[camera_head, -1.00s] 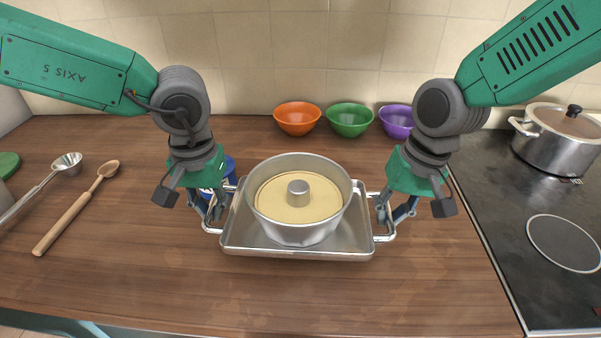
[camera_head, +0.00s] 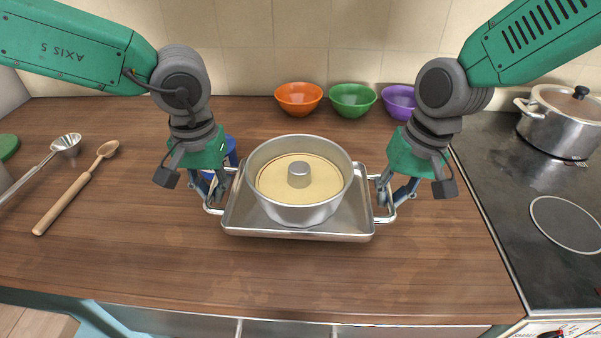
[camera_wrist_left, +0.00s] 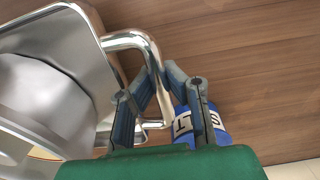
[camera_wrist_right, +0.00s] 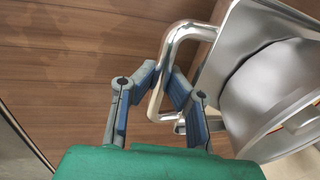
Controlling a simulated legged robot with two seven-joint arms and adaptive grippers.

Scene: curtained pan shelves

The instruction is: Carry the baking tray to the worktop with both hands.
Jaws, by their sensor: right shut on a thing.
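The silver baking tray (camera_head: 300,233) is level at the middle of the wooden worktop (camera_head: 300,275), on it or just above it; I cannot tell which. A round metal pan (camera_head: 300,215) with a pale filling and a central tube stands on the tray. My left gripper (camera_wrist_left: 162,72) is closed around the left loop handle of the tray (camera_wrist_left: 128,40). My right gripper (camera_wrist_right: 162,78) is shut on the right loop handle. In the head view both grippers point down at the tray's sides, and their fingertips are partly hidden.
Orange (camera_head: 298,98), green (camera_head: 351,99) and purple (camera_head: 398,101) bowls stand at the back. A blue salt container (camera_head: 232,150) is close behind my left gripper. A wooden spoon (camera_head: 72,192) and a metal ladle (camera_head: 45,168) lie left. A hob (camera_head: 540,210) with a lidded pot (camera_head: 565,120) is right. The front worktop is clear.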

